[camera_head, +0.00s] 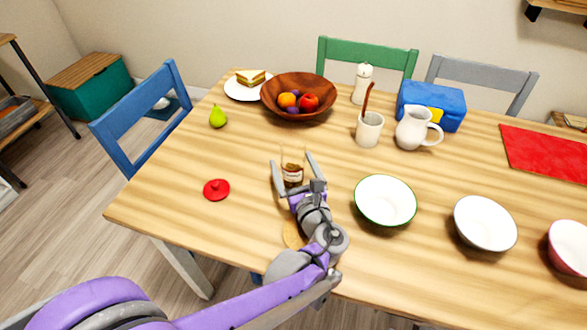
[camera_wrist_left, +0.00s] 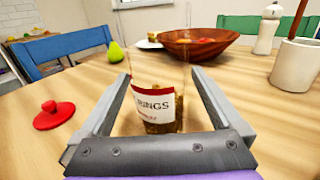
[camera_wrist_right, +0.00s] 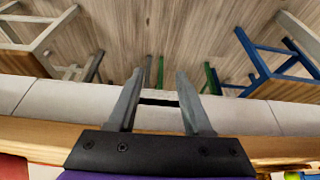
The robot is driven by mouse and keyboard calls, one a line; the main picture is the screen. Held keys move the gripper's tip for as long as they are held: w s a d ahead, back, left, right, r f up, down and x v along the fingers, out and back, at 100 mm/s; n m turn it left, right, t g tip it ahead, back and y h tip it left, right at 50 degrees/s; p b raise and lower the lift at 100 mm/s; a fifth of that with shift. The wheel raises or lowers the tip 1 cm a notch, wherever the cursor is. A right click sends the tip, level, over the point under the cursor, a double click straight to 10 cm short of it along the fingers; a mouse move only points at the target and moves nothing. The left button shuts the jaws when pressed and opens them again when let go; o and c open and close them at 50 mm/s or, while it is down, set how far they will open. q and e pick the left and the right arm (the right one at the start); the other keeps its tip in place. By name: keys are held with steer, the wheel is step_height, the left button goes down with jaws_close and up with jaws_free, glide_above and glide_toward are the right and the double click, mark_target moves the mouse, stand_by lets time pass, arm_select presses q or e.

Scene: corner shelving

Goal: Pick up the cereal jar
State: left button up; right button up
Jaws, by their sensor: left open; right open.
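The cereal jar (camera_head: 293,172) is clear, with brown contents and a red and white label. It stands upright on the wooden table (camera_head: 240,230). My left gripper (camera_head: 291,170) is open, with one finger on either side of the jar. In the left wrist view the jar (camera_wrist_left: 157,98) sits between the two spread fingers (camera_wrist_left: 158,95), and I see no clear grip on it. A red lid with a knob (camera_head: 216,190) lies on the table to the left of the jar. My right gripper (camera_wrist_right: 158,105) is open and empty in the right wrist view.
A green pear (camera_head: 218,117), a wooden fruit bowl (camera_head: 275,108) and a beige mug (camera_head: 369,130) stand behind the jar. A white bowl with a green rim (camera_head: 385,201) is right of my left gripper. A round tan item (camera_head: 293,234) is partly hidden by my left arm.

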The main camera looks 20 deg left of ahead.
arm_select(q)
jaws_close()
stand_by(0.5)
steer(key=shift+r, duration=0.15)
